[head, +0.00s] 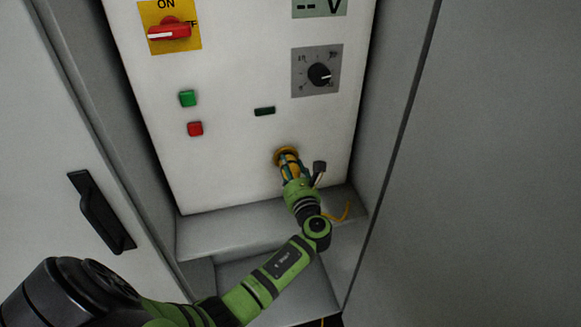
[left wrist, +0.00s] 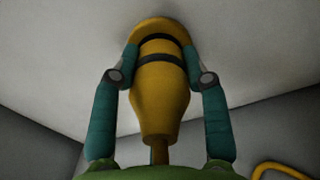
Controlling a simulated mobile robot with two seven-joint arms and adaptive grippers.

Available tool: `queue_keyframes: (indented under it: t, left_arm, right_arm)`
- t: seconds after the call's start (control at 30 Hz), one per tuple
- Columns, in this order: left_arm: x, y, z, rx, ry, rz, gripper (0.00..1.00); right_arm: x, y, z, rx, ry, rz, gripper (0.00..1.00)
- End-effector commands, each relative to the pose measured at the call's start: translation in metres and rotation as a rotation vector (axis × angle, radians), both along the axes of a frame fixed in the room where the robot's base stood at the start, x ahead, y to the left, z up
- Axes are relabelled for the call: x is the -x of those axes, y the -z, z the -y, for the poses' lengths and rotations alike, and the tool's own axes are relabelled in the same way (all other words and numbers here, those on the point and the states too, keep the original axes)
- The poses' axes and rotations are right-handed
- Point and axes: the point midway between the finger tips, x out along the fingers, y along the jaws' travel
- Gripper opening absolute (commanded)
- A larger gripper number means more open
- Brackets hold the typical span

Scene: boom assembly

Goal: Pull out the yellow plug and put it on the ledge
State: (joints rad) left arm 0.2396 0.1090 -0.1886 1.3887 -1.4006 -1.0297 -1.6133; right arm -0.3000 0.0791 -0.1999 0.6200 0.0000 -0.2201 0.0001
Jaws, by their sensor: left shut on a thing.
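The yellow plug (left wrist: 160,90) with black bands fills the middle of the left wrist view. Its wide end is at the white panel, and a thin tail runs back toward my gripper's palm. In the head view the yellow plug (head: 289,163) sits low on the panel, partly hidden by my gripper. My left gripper (head: 288,165) is shut on it; in the left wrist view the teal fingers (left wrist: 160,62) press on both sides near the wide end. The grey ledge (head: 235,232) runs below the panel. My right gripper is not in view.
The white panel (head: 225,150) carries a red rotary switch (head: 170,29), a green button (head: 188,98), a red button (head: 195,129) and a black knob (head: 319,74). A yellow cable (head: 340,215) hangs near the ledge. Cabinet walls stand on both sides. The ledge's left part is clear.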

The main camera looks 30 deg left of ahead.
Motion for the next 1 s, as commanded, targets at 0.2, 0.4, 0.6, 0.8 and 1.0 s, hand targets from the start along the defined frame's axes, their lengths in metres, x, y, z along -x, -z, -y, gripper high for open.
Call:
queue_keyframes:
  t: [0.2, 0.4, 0.6, 0.8, 1.0]
  left_arm:
    - [0.006, -0.002, 0.007, -0.001, 0.001, 0.002, 0.0]
    - [0.011, -0.002, 0.014, 0.001, 0.002, 0.002, 0.0]
    - [0.016, -0.002, 0.02, 0.001, 0.001, 0.002, 0.0]
    - [0.021, -0.001, 0.026, 0.001, 0.001, 0.002, 0.0]
    - [0.026, -0.002, 0.032, 0.0, 0.002, 0.003, 0.0]
  right_arm:
    - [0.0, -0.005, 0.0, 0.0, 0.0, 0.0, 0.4]
    - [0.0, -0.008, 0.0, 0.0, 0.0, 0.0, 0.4]
    - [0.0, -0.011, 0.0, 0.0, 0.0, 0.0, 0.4]
    - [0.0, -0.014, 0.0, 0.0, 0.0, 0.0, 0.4]
    - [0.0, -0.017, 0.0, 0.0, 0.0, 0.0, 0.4]
